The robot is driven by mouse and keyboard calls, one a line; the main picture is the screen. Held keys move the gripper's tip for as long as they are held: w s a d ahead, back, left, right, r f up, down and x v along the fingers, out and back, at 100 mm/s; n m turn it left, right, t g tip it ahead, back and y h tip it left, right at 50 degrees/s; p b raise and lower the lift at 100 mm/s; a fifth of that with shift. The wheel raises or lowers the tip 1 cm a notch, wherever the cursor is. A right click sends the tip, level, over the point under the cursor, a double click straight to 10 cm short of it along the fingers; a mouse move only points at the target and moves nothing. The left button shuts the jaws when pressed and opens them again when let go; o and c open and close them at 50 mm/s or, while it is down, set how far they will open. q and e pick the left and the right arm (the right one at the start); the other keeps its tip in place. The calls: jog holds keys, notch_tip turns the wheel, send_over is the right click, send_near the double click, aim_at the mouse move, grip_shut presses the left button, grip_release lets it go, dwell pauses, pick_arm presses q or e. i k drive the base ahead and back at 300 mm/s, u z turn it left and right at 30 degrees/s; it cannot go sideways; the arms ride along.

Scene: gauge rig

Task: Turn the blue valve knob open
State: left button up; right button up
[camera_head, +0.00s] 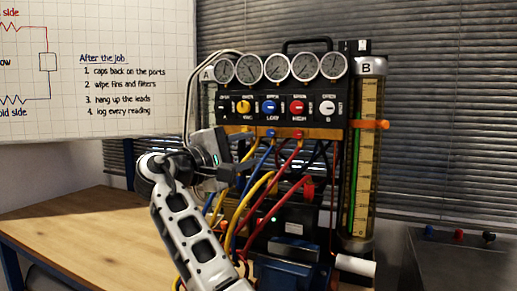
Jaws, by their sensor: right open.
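The blue valve knob (269,107) sits on the black front panel of the gauge rig, in a row with a yellow knob (244,107), a red knob (297,107) and others. Its face is clear of my arm; its exact turn is too small to read. My right gripper (236,168) is open, below and to the left of the blue knob, in front of the rig's left side and the hoses. It appears apart from the knob. My left gripper is not in view.
Several round gauges (276,68) stand above the knobs. Yellow, blue and red hoses (257,195) hang below the panel, close by my right gripper. A clear cylinder (366,140) stands at the rig's right. The wooden bench (85,235) is bare at left.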

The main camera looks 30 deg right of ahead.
aim_at(269, 108)
jog(key=k, duration=1)
